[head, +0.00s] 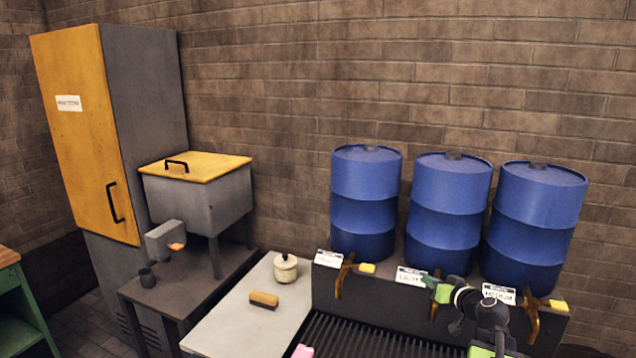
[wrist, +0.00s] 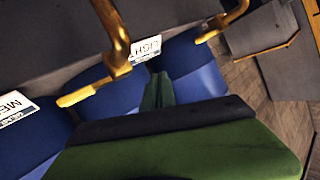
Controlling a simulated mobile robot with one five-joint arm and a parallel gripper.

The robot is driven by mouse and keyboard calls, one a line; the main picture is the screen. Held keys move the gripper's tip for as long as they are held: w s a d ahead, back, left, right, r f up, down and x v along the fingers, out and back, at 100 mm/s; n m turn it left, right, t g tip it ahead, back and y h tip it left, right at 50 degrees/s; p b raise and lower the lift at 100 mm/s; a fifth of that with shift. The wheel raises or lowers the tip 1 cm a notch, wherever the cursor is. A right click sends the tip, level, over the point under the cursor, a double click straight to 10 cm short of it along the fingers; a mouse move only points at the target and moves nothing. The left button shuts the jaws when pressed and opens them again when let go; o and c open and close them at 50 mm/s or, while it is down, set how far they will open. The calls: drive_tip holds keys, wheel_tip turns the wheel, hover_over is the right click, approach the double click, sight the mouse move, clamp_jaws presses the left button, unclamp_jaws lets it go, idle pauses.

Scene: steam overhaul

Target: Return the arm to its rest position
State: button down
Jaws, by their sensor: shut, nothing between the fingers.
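My arm rises at the lower right of the head view, in front of the row of blue drums. My gripper (head: 432,282) shows there as a small green and dark shape close to the middle label and tap. In the wrist view my gripper (wrist: 157,88) has its green fingers together with nothing between them. The fingers point toward the dark dispenser panel (wrist: 70,35) with brass taps (wrist: 115,55) and a white label reading "LIGH" (wrist: 147,48). I cannot tell whether the fingers touch anything.
Blue drums (head: 365,190) stand behind the dispenser with its dark grate (head: 370,340). A pale bench (head: 240,325) holds a cream pot (head: 285,268) and a wooden-backed brush (head: 263,299). A grey machine with a yellow lid (head: 195,167) and a tall yellow-doored cabinet (head: 85,130) stand left.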

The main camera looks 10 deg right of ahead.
drive_tip(key=w+a+f+n+g+y, duration=0.2)
drive_tip(key=a+f+n+g+y, duration=0.15)
drive_tip(key=a, duration=1.35)
drive_tip(key=w+a+f+n+g+y, duration=0.1)
drive_tip(key=a+f+n+g+y, duration=0.3)
drive_tip(key=a, duration=1.3)
drive_tip(key=s+a+f+g+h, duration=0.45)
drive_tip(key=s+a+f, duration=0.25)
drive_tip(key=a, duration=0.2)
drive_tip(key=s+d+f+m+g+h, duration=0.1)
drive_tip(key=s+d+m+g+h, duration=0.1)
drive_tip(key=s+d, duration=0.4)
drive_tip(key=d+m+h, duration=0.1)
drive_tip(key=m, duration=0.1)
drive_tip(key=shift+s+d+f+m+h, duration=0.2)
drive_tip(key=shift+s+f+m+h, duration=0.1)
drive_tip(key=shift+s+f+m, duration=0.1)
